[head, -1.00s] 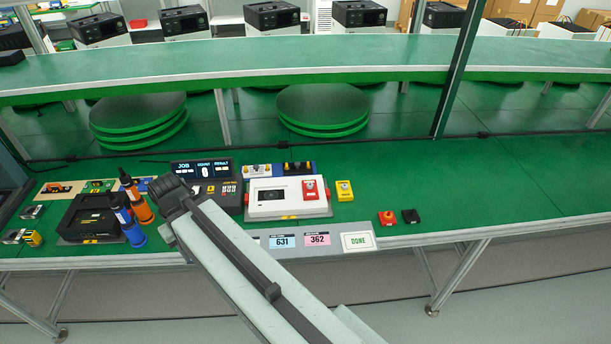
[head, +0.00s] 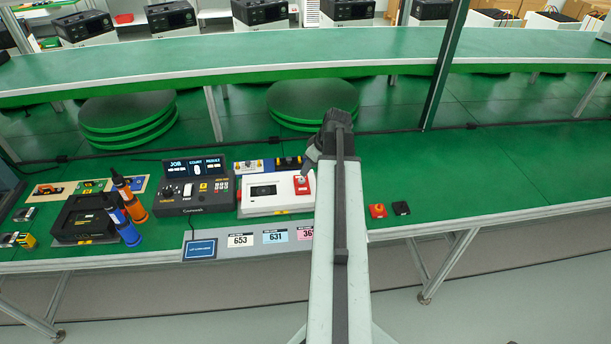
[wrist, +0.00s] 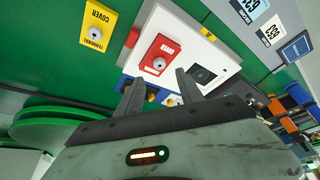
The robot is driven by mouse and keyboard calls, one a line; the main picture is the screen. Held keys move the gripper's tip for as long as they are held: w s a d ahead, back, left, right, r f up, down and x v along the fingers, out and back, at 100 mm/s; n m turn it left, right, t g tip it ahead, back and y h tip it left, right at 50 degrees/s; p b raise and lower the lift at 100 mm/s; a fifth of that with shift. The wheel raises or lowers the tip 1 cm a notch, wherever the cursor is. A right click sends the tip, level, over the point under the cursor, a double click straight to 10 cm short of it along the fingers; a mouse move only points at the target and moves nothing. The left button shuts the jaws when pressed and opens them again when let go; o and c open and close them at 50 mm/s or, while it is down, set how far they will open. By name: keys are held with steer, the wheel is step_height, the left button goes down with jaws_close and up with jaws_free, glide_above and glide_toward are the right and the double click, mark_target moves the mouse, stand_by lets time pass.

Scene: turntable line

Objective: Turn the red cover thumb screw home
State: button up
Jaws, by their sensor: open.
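The red cover (head: 302,184) sits at the right end of the white unit (head: 250,207) on the green bench. In the wrist view the red cover (wrist: 150,48) is marked COVER and carries a round silver thumb screw (wrist: 158,63). My gripper (wrist: 158,78) is open and empty. Its two fingers point toward the red cover, with the screw showing beyond and between the tips, apart from them. In the head view my arm reaches over the right end of the white unit, and the fingers are mostly hidden.
A yellow terminal cover (wrist: 98,26) with its own screw stands beside the white unit. A dark console (head: 195,195) is left of it. Orange (head: 128,195) and blue (head: 122,222) drivers stand further left.

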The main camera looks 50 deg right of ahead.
mark_target(302, 180)
steer(key=b+x, duration=0.7)
steer(key=x, duration=0.1)
steer(key=shift+s+r, duration=0.1)
